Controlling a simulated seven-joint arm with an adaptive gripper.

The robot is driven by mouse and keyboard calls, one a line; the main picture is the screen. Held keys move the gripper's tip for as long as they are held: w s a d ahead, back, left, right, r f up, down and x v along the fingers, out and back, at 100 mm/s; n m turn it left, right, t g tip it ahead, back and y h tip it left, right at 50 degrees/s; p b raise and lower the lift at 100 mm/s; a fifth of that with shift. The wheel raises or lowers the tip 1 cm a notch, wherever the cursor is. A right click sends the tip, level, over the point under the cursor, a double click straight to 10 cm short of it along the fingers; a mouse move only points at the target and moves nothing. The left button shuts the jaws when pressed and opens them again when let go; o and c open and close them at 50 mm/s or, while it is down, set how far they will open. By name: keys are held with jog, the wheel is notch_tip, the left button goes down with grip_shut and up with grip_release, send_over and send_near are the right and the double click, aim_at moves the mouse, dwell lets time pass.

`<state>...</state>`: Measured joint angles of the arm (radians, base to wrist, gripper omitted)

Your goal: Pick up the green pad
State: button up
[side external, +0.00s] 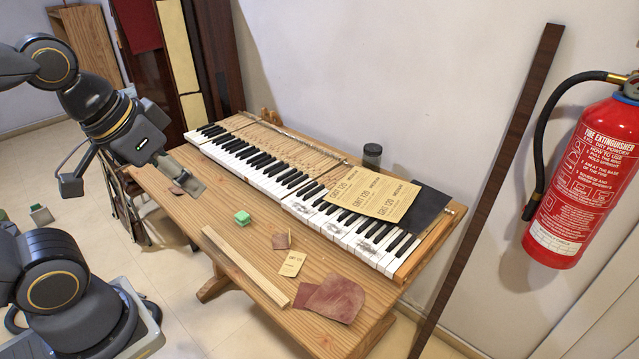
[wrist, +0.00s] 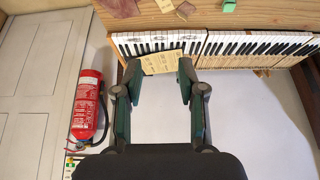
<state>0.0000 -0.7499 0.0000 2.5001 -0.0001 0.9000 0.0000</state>
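The green pad (side external: 242,218) is a small block lying on the wooden table, in front of the piano keys.
The keyboard (side external: 290,180) runs along the back of the table (side external: 225,265). A wooden strip (side external: 245,265), brown-red scraps (side external: 335,298) and a small card (side external: 292,263) lie near the front. A fire extinguisher (side external: 590,180) hangs at right.

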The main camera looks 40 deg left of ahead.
jog(key=o, duration=0.6)
dwell(0.3)
